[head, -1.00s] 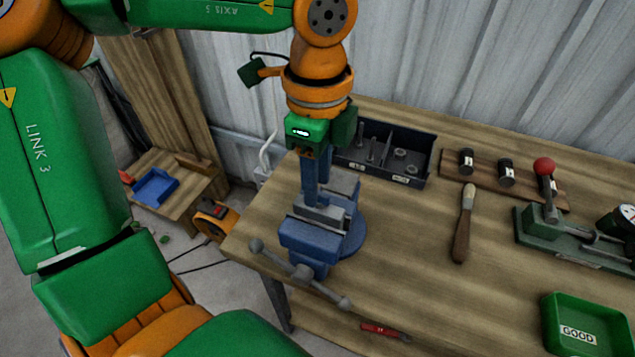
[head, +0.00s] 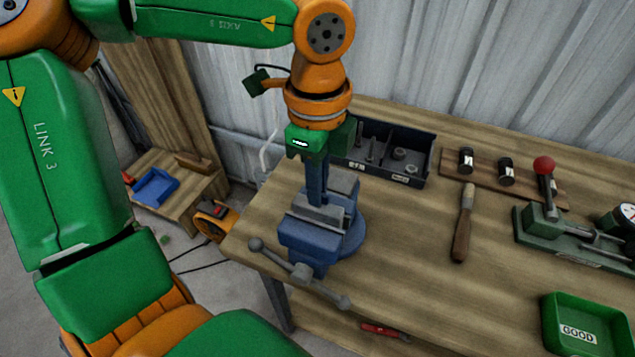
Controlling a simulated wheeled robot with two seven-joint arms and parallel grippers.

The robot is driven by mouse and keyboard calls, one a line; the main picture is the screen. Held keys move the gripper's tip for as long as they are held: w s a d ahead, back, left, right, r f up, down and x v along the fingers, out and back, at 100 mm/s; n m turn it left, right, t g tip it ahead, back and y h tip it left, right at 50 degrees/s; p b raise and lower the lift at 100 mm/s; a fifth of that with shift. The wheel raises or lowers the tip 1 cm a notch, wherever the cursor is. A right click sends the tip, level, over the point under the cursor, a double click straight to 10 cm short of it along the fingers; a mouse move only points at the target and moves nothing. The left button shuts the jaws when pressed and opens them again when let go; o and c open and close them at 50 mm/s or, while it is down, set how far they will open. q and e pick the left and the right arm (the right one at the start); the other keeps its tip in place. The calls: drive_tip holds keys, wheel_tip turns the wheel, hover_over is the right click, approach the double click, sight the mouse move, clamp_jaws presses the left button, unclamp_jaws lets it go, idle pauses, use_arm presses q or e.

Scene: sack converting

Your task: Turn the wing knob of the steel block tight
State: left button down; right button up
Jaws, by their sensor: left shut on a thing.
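The grey steel block (head: 320,214) sits at the jaws of the blue bench vise (head: 312,240), near the left end of the workbench. It is small here, and I cannot clearly part it from the jaws. My left gripper (head: 317,198) points straight down over it, its blue-grey fingers reaching the block's top. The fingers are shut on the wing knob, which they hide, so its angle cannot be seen. My right gripper is not in view.
The vise handle (head: 300,272) sticks out in front. A dark parts tray (head: 425,168) stands close behind, to the right. Bare bench (head: 410,265) lies between.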

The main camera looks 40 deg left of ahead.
use_arm(q)
drive_tip(key=shift+f+m+b, duration=0.1)
drive_tip(key=shift+m+b, duration=0.5)
drive_tip(key=shift+m, duration=0.5)
drive_tip(key=shift+m+b, duration=0.3)
drive_tip(key=shift+m, duration=0.5)
drive_tip(key=m, duration=0.2)
drive_tip(key=shift+m, duration=0.4)
drive_tip(key=m, duration=0.3)
drive_tip(key=shift+m+b, duration=0.3)
drive_tip(key=shift+b, duration=0.1)
drive_tip(key=m, duration=1.3)
